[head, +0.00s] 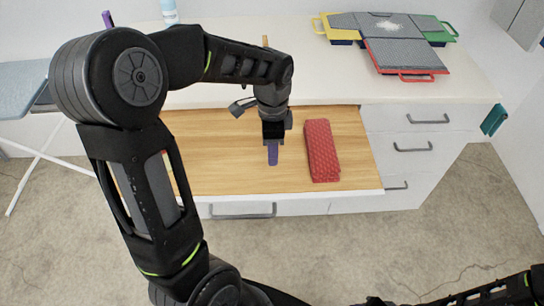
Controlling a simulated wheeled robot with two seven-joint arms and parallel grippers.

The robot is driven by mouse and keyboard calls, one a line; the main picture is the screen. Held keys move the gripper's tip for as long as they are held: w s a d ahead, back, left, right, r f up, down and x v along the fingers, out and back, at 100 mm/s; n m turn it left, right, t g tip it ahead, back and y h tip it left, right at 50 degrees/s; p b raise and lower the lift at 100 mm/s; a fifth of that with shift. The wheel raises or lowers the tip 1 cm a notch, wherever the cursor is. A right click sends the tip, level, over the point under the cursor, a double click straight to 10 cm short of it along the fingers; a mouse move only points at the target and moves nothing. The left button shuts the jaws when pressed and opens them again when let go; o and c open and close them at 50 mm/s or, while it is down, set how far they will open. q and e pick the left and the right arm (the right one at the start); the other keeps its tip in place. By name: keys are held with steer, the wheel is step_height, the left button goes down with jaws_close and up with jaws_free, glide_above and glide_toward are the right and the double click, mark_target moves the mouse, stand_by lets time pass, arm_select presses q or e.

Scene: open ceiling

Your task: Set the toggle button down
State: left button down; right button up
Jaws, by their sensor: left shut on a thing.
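My left gripper (272,141) points down over the wooden surface (215,150), left of a red patterned block. It is shut on a narrow purple piece that sticks out below the jaws; I take this to be the toggle button (273,155). Its upper part is hidden by the jaws. I cannot tell whether its lower end touches the wood. Part of my right arm shows at the bottom right corner, but its gripper is not in view.
A red textured block (321,150) lies on the wood. A white counter (330,88) behind holds grey-topped trays with yellow, green and red edges (405,58) and a light blue bottle (169,11). White drawers (420,143) stand right.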

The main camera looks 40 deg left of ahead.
arm_select(q)
steer(key=shift+f, duration=1.85)
steer(key=shift+f, duration=0.2)
steer(key=c, duration=0.9)
jaws_free()
steer(key=shift+r, duration=0.2)
step_height(320, 180, up, 12)
steer(key=shift+b, duration=0.35)
